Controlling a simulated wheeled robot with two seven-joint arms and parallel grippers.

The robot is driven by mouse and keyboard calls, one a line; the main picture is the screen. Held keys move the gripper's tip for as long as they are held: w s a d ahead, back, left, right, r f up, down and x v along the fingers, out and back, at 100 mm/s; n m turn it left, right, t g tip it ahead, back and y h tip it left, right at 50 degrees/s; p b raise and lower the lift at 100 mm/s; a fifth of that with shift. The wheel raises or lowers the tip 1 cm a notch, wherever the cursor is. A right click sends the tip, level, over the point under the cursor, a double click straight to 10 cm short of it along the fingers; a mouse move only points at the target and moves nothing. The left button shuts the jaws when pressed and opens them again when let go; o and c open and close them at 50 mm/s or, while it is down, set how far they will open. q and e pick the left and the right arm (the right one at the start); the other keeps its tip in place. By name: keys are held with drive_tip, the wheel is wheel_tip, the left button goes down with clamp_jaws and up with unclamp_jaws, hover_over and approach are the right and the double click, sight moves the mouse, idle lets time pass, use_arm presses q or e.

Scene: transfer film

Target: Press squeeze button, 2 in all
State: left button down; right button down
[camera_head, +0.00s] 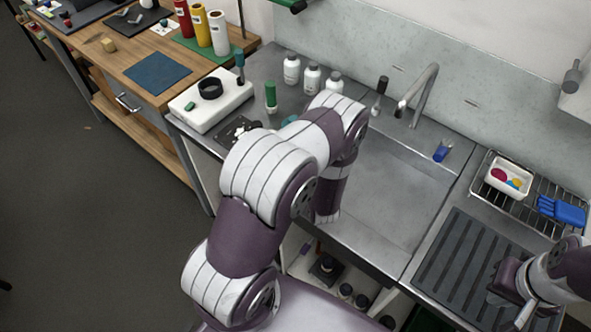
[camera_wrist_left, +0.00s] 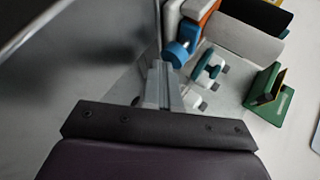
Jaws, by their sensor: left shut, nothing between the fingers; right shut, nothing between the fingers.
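I cannot single out a squeeze button for certain. A white device (camera_head: 232,108) with a black ring (camera_head: 210,88) and a small green knob (camera_head: 190,106) stands at the counter's left end. My left arm fills the middle of the head view and hides its gripper there. In the left wrist view my left gripper (camera_wrist_left: 160,82) is shut and empty, near a blue rounded part (camera_wrist_left: 178,54) and white pieces with teal parts (camera_wrist_left: 207,70); contact cannot be told. My right gripper (camera_head: 522,316) is at the lower right, shut and empty, over the ribbed dark mat (camera_head: 460,270).
A faucet (camera_head: 422,95) rises behind the sink (camera_head: 395,200). A wire rack (camera_head: 528,208) holds a white tray (camera_head: 508,186) and a blue glove (camera_head: 562,210). A green stand (camera_wrist_left: 272,100) is at right.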

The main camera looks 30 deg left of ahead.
idle(0.4)
use_arm(q)
drive_tip(key=shift+s+d, duration=0.15)
drive_tip(key=shift+d, duration=0.85)
drive_tip(key=shift+s+d+p, duration=0.15)
drive_tip(key=shift+d+p, duration=0.05)
drive_tip(key=shift+d, duration=1.05)
drive_tip(key=shift+s+d+p, duration=0.15)
drive_tip(key=shift+d, duration=1.05)
